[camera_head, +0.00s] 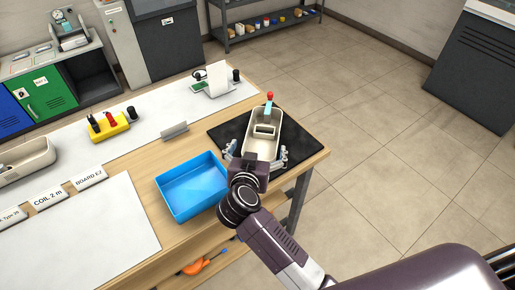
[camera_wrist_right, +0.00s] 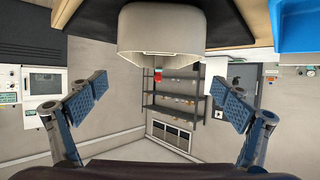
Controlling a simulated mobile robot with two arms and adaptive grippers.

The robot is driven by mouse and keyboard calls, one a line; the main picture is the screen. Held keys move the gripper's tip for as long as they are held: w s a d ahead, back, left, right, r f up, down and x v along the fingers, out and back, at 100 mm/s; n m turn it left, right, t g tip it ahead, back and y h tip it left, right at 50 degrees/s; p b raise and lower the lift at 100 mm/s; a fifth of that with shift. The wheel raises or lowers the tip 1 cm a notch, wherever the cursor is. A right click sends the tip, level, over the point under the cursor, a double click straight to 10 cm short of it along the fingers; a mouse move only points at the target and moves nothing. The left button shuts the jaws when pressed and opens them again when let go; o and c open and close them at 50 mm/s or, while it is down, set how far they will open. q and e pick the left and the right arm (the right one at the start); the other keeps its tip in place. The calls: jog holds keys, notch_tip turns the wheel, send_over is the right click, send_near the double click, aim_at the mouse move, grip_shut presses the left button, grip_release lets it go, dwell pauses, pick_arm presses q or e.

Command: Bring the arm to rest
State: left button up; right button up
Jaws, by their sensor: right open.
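My right gripper (camera_head: 256,155) is open, with its fingers spread at the near end of a beige bin (camera_head: 276,148). In the right wrist view the two blue-padded fingers (camera_wrist_right: 163,105) stand wide apart with nothing between their pads. The beige bin (camera_wrist_right: 160,28) shows above them there, and I cannot tell whether they touch it. The bin lies on a black mat (camera_head: 230,130) at the table's right end. A red-topped item (camera_head: 269,97) stands at the bin's far end. My left gripper is not in view.
A blue tray (camera_head: 191,188) lies left of my right wrist. A grey sloped block (camera_head: 174,131), a yellow holder (camera_head: 108,127) and another beige bin (camera_head: 26,160) are further left on the table (camera_head: 152,152). The floor right of the table is clear.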

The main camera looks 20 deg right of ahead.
jog(key=shift+s+a+r, duration=0.25)
jog(key=shift+s, duration=0.3)
